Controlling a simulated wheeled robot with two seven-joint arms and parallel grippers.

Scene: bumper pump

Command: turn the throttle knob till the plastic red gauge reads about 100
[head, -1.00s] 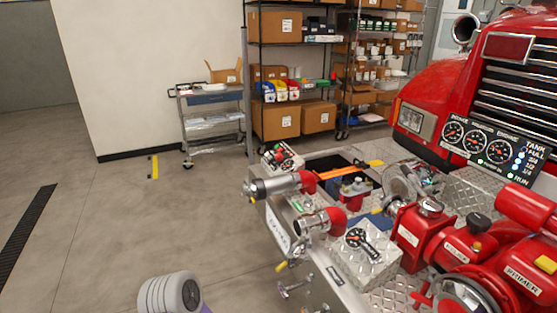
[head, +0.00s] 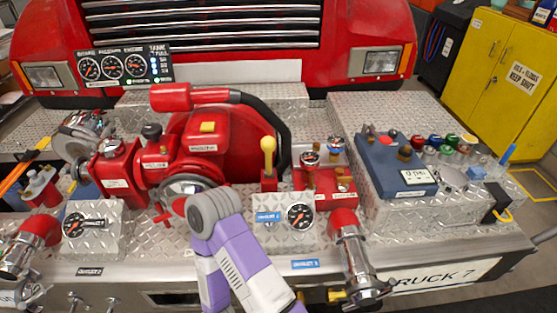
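A black panel (head: 124,86) with three round gauges (head: 111,66) stands in front of the truck grille at the upper left. Two more round gauges sit on metal boxes, one at the left (head: 75,224) and one right of centre (head: 300,216). Which is the plastic red gauge I cannot tell, and the readings are too small. Possible throttle controls are a black knob (head: 151,131) on the red pump engine and a yellow-topped lever (head: 268,152); no label settles it. My purple and white arm rises at bottom centre; no gripper fingers show.
The red pump engine (head: 203,142) stands on the diamond-plate bumper. Metal outlets with red elbows stick out at the front left and front right (head: 352,255). A blue box (head: 396,165) and several coloured caps lie right. A yellow cabinet (head: 503,75) stands beyond.

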